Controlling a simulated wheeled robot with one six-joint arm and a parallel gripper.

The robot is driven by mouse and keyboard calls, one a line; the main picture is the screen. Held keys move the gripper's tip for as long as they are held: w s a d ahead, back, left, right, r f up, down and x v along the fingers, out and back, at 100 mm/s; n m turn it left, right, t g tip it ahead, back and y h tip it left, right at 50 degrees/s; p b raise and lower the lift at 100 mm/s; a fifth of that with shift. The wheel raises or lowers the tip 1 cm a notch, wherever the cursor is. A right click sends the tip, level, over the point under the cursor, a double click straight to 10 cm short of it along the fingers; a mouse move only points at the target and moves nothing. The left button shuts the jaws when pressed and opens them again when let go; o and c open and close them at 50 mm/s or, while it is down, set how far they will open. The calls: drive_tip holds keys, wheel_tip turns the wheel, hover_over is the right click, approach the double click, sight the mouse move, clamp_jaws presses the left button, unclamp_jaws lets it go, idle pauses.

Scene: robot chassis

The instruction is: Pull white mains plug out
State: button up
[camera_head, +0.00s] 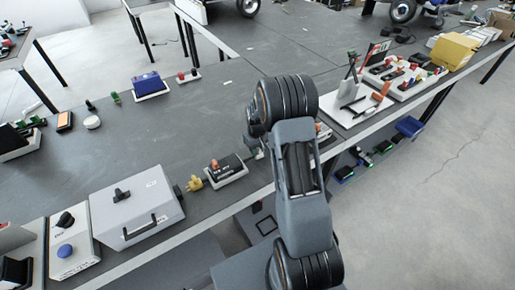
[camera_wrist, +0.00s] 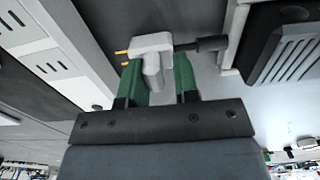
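The white mains plug (camera_wrist: 152,42) is in the wrist view, at the fingertips of my gripper (camera_wrist: 160,64). Its two brass pins point left and are partly bare; a dark cable sleeve leaves it to the right. My green fingers stand apart on either side of the plug's lower part. A gap shows between that part and the right finger, and the plug overlaps the left finger. I see no firm grip. In the head view my arm hides most of the gripper and the plug cannot be made out clearly.
A pale slotted panel (camera_wrist: 50,65) lies left of the plug, and a black ribbed unit (camera_wrist: 290,50) lies right. On the bench, a black device (camera_head: 227,170), a yellow plug (camera_head: 194,184) and a grey box (camera_head: 137,210) stand left of my arm.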

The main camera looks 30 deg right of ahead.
wheel_tip(320, 180, up, 14)
drive_tip(key=shift+b, duration=0.4)
idle(0.4)
idle(0.4)
